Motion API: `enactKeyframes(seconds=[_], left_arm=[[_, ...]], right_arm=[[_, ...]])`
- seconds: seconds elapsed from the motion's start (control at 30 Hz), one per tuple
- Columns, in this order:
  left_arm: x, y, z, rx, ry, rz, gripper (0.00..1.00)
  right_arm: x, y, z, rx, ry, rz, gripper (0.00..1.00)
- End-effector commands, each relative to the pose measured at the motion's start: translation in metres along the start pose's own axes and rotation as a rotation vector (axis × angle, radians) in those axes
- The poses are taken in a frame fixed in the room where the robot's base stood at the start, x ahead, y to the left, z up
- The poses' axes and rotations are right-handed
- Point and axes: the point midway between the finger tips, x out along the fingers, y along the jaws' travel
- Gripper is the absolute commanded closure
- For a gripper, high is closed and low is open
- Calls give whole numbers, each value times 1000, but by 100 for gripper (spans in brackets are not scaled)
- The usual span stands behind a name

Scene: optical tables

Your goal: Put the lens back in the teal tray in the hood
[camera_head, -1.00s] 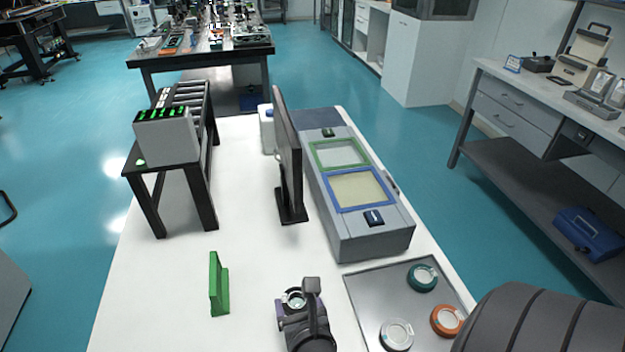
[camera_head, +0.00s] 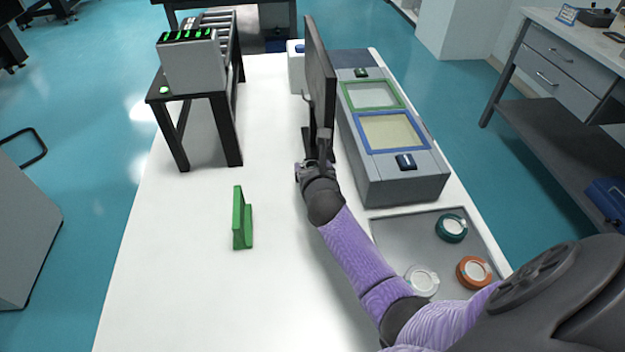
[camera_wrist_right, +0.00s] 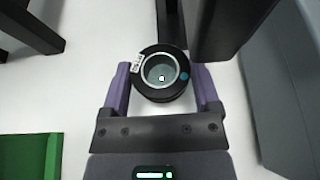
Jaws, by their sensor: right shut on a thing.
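My right gripper (camera_head: 309,168) is out over the white table, close to the base of the dark monitor. In the right wrist view it is shut on the lens (camera_wrist_right: 160,73), a round glass in a black ring with a small white label and a blue dot. Its purple fingers grip the ring from both sides. In the head view the lens is mostly hidden by the gripper. A teal round piece (camera_head: 451,228) lies on a grey tray at the right. I cannot make out a hood or a teal tray for certain. My left gripper is not in view.
The monitor (camera_head: 320,75) stands just beyond the gripper. A grey box (camera_head: 405,184) with green and blue framed windows is right of it. A green bracket (camera_head: 242,222) stands at left. Orange (camera_head: 474,272) and white (camera_head: 422,280) round pieces share the grey tray (camera_head: 395,232).

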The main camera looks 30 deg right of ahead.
Motion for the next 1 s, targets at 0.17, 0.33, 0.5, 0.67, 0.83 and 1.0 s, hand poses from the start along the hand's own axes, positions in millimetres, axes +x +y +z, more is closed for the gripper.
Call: enactKeyframes(seconds=[0.17, 0.33, 0.5, 0.67, 0.83, 1.0], left_arm=[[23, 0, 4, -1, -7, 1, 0], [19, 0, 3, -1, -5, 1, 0], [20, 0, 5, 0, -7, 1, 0], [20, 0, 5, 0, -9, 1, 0], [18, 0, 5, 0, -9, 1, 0], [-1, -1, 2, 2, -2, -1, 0]], right_arm=[[12, 1, -31, 1, 3, 1, 91], [10, 0, -26, 0, 1, 1, 91], [11, 0, -30, 0, 1, 1, 13], [11, 0, -29, 0, 2, 1, 0], [9, 1, -26, 1, 1, 1, 0], [-20, 0, -22, 0, 2, 1, 0]])
